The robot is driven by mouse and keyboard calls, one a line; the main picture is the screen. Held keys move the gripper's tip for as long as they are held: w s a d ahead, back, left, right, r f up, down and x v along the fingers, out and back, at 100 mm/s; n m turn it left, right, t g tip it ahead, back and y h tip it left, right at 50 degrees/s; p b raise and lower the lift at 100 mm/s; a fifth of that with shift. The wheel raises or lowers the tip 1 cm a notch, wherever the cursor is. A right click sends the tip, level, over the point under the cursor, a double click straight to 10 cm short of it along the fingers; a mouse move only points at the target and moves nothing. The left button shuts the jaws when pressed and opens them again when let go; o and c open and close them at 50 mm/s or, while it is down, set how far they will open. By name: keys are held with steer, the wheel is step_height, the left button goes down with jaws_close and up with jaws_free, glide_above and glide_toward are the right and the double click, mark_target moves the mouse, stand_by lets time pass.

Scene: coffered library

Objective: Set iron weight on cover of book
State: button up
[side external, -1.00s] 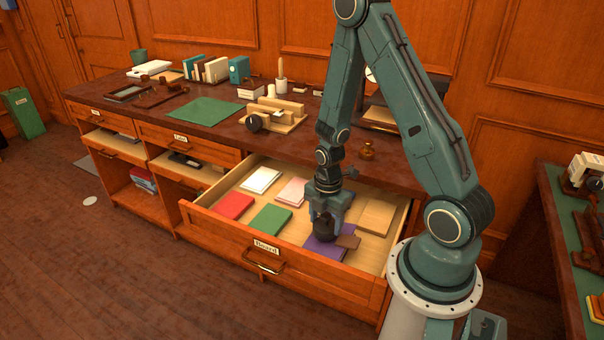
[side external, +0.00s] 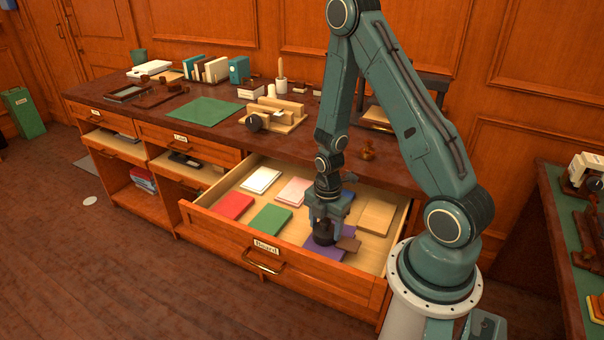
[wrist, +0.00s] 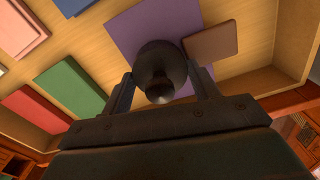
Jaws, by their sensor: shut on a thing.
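The iron weight (side external: 323,237) is a dark, round, knobbed piece inside the open drawer. My gripper (side external: 325,222) is shut on it, pointing down. In the wrist view the weight (wrist: 158,62) sits between the two fingers of my gripper (wrist: 160,84). It is over a flat purple cover (side external: 326,253), which also shows in the wrist view (wrist: 130,30). Whether the weight's underside touches the purple cover, I cannot tell. A small brown flat piece (side external: 348,244) lies at the cover's right edge. The weight and gripper hide part of the purple cover.
The drawer (side external: 285,271) also holds red (side external: 234,206), green (side external: 270,219), white (side external: 261,180), pink (side external: 294,190) and tan (side external: 377,217) flat pieces. Its walls surround the gripper. The desktop (side external: 185,118) behind carries books, a green mat and wooden tools.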

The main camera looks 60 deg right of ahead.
stand_by(0.4)
steer(key=o, duration=1.8)
steer(key=shift+c, duration=0.2)
steer(key=shift+r, duration=0.15)
step_height(320, 180, up, 14)
steer(key=shift+f, duration=0.2)
steer(key=shift+r, duration=0.1)
steer(key=s+a+r+m+t, duration=0.2)
steer(key=s+a+r+m, duration=0.2)
steer(key=a+r+m, duration=0.2)
steer(key=s+a+r+m+t, duration=0.3)
steer(key=s+a+r+m, duration=0.2)
steer(key=r+m, duration=0.4)
step_height(320, 180, up, 5)
steer(key=shift+s+a+f+m+t, duration=0.1)
steer(key=shift+s+a+m+t, duration=0.2)
steer(key=shift+a, duration=0.45)
